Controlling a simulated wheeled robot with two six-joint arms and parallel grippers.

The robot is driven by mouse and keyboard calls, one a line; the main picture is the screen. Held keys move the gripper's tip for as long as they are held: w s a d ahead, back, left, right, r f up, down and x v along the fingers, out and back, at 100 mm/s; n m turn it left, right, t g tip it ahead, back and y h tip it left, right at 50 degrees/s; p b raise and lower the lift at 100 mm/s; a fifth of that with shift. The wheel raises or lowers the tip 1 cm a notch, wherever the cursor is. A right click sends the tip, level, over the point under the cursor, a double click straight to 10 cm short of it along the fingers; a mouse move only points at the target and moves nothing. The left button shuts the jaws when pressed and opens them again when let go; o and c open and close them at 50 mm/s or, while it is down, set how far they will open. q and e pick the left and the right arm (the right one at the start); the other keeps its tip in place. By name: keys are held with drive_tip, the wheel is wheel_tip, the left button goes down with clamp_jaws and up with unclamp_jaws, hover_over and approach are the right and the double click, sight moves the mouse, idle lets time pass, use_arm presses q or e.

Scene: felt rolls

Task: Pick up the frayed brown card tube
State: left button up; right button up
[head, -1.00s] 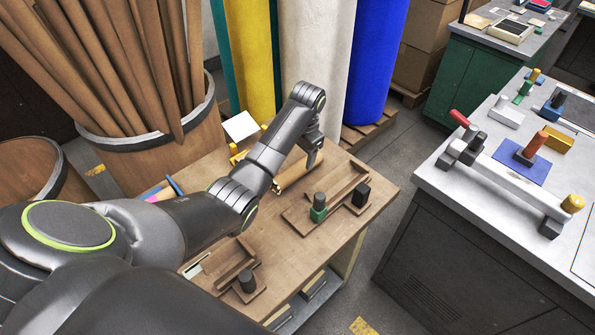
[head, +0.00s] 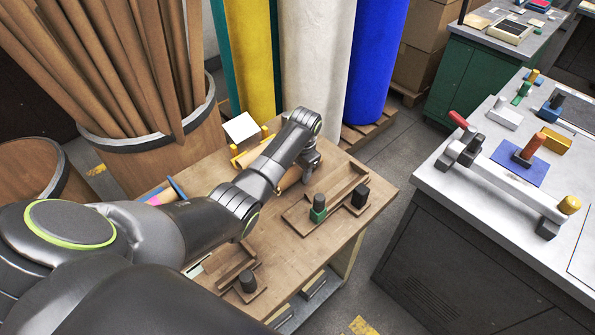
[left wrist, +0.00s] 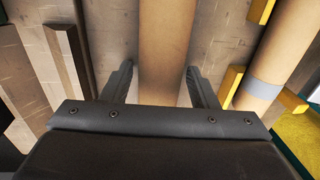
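A plain brown card tube (left wrist: 167,40) runs up the middle of the left wrist view; I see no frayed end on it. In the head view only a short part of this tube (head: 290,178) shows on the wooden table, behind my arm. My left gripper (left wrist: 160,70) is open, with one finger on each side of the tube and a gap at least on the left side. It also shows low over the table in the head view (head: 308,176). A second tube with a grey band (left wrist: 262,88) lies to the right, beside yellow blocks. My right gripper is out of view.
A wooden tray (head: 342,190) with a green-based black peg (head: 318,207) and a black block (head: 360,195) is right of the gripper. A barrel of long brown tubes (head: 165,160) stands behind on the left. A grey workbench (head: 470,205) is at right.

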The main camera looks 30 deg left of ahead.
sight(298, 167)
use_arm(q)
drive_tip(key=c, duration=1)
drive_tip(key=shift+c, duration=0.2)
wheel_tip(298, 167, up, 10)
drive_tip(key=shift+r+b, duration=0.1)
drive_tip(key=shift+b, duration=0.4)
